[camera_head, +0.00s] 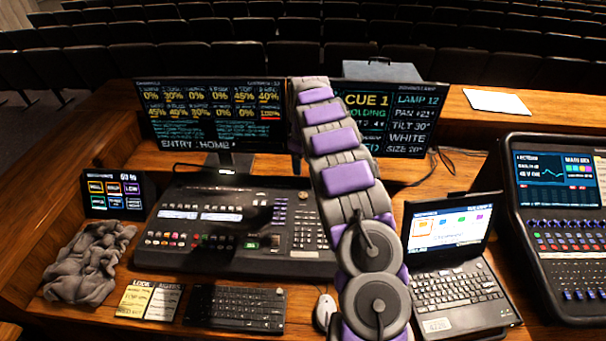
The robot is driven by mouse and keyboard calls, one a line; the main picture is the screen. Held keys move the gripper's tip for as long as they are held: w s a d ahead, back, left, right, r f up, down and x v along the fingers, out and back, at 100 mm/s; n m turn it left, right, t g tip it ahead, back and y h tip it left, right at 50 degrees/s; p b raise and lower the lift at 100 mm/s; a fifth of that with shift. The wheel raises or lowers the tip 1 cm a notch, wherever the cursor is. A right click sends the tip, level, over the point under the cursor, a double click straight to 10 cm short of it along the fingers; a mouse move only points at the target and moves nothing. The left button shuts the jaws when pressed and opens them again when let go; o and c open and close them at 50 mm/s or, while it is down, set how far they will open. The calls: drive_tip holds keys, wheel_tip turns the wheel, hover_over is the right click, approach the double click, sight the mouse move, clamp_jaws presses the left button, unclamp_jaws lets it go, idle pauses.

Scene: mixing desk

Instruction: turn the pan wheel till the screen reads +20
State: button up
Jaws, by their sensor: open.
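The right-hand monitor (410,115) shows CUE 1 and a LAMP 12 column with a PAN line. The PAN value looks like +21, but the small text is not fully sharp. The lighting console (225,262) lies below the left monitor, with lit keys, faders and small displays. I cannot pick out the pan wheel on it; my arm covers the console's right edge. My arm, with purple pads and grey round joints, rises from the bottom centre across the picture. My gripper's fingers do not show.
The left monitor (212,115) stands behind the console. A laptop (447,235) and an audio mixer (565,250) are at right. A keyboard (237,307), a mouse (325,312), note cards (150,300), a grey cloth (90,265) and a small touch screen (117,193) crowd the desk.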

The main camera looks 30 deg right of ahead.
drive_tip(key=shift+r, duration=1.6)
drive_tip(key=s+a+r+m+g, duration=0.1)
drive_tip(key=s+a+r+m, duration=0.1)
drive_tip(key=s+a+r, duration=0.65)
drive_tip(key=s+a+r+m, duration=0.2)
drive_tip(key=s+a+r, duration=0.3)
drive_tip(key=s+a, duration=0.55)
drive_tip(key=s+a+f, duration=0.1)
drive_tip(key=s+a, duration=0.2)
drive_tip(key=s, duration=0.6)
drive_tip(key=s+a+f, duration=0.1)
drive_tip(key=s+a, duration=0.3)
drive_tip(key=s, duration=0.4)
drive_tip(key=s+a+f, duration=0.2)
drive_tip(key=s+a, duration=0.2)
drive_tip(key=s, duration=0.5)
drive_tip(key=shift+s+a+m+g, duration=0.2)
drive_tip(key=shift+s+m+g, duration=0.1)
drive_tip(key=shift+m+g, duration=0.1)
drive_tip(key=shift+c, duration=0.2)
